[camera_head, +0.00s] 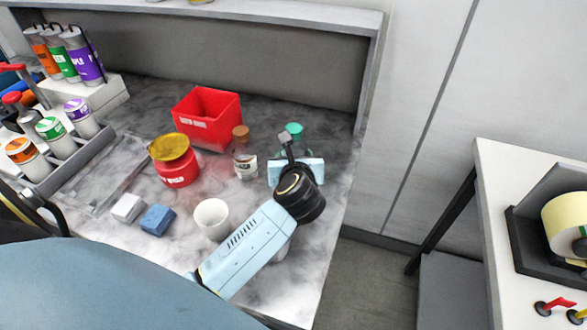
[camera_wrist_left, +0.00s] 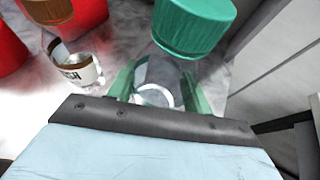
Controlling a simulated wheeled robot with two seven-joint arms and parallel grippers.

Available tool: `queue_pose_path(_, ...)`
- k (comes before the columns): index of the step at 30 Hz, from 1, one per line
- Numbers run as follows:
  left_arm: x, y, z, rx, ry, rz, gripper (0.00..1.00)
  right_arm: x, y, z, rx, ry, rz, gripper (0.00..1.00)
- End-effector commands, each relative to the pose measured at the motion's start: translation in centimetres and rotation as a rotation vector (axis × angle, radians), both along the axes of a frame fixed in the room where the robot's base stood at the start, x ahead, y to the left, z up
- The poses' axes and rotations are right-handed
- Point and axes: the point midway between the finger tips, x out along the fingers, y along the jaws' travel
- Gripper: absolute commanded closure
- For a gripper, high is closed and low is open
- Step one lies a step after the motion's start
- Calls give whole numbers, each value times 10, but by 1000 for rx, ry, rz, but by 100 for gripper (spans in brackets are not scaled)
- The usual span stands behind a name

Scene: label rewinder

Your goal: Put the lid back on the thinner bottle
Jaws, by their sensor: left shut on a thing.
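A clear bottle (camera_wrist_left: 158,82) with a green lid (camera_wrist_left: 193,25) stands at the back right of the marble worktop. The lid also shows in the head view (camera_head: 293,129). The lid sits over the bottle's top; whether it is seated fully I cannot tell. My left gripper (camera_wrist_left: 160,92) is shut on the clear bottle, with a finger on each side below the lid. In the head view my left gripper (camera_head: 296,168) hides most of the bottle. My right gripper is not in view.
A brown-topped bottle (camera_head: 245,165) stands just left of my left gripper. A red bin (camera_head: 207,118), a red jar with a yellow top (camera_head: 175,160), a white cup (camera_head: 212,218) and a blue block (camera_head: 157,220) stand further left. The worktop's right edge is close.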

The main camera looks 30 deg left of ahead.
Motion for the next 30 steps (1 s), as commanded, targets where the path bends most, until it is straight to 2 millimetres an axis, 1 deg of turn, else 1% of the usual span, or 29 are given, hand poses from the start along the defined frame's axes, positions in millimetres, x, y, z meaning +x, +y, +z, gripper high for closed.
queue_pose_path(6,0,0,1,1,-2,0,100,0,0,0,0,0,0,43)
queue_pose_path(8,0,0,-2,1,0,0,100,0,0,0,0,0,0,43)
queue_pose_path(12,0,0,-22,5,3,-1,100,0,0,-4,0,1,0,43)
queue_pose_path(16,0,0,-35,3,1,-2,100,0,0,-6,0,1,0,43)
queue_pose_path(25,0,0,-37,1,-2,-1,100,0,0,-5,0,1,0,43)
queue_pose_path(29,0,0,-41,0,0,0,100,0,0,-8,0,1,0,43)
queue_pose_path(30,0,0,-41,0,0,0,46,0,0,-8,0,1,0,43)
